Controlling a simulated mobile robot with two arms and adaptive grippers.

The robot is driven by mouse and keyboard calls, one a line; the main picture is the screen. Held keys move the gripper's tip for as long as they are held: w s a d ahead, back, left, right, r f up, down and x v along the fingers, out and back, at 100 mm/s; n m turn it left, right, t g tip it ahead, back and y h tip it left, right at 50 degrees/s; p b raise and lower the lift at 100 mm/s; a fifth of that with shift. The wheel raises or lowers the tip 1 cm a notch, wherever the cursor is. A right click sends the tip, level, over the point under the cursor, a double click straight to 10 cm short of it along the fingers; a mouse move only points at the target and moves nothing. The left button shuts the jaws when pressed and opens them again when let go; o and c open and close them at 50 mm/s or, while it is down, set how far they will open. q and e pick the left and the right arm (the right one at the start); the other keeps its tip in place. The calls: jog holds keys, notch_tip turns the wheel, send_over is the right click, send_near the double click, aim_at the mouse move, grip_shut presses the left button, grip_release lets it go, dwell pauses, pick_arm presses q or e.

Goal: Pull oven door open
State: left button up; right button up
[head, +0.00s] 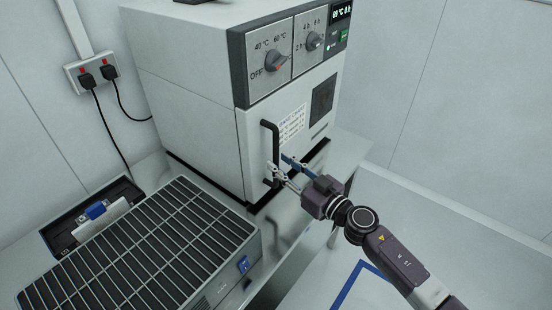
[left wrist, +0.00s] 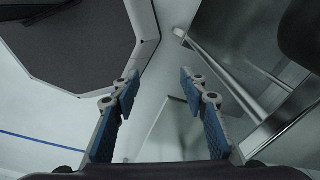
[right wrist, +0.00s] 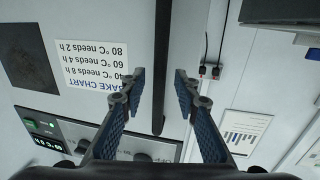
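The white oven (head: 190,70) stands on a bench in the head view. Its door (head: 262,190) looks shut, flush with the body. A black vertical bar handle (head: 275,140) is on the door's left side; it also shows in the right wrist view (right wrist: 161,50). My right gripper (head: 278,168) is at the lower part of the handle. In the right wrist view its fingers (right wrist: 159,85) are open, with the handle bar in the gap between them; I see no finger closed on it. My left gripper (left wrist: 158,75) is open and empty, and is outside the head view.
A metal rack unit with a slatted top (head: 140,250) stands at the front left, close to the oven. A dark tray (head: 90,215) lies behind it. A wall socket (head: 92,75) has two plugs with cables. The floor at the right is clear around a blue line (head: 347,285).

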jog(key=shift+x, duration=1.4)
jog(key=shift+c, duration=0.4)
grip_shut()
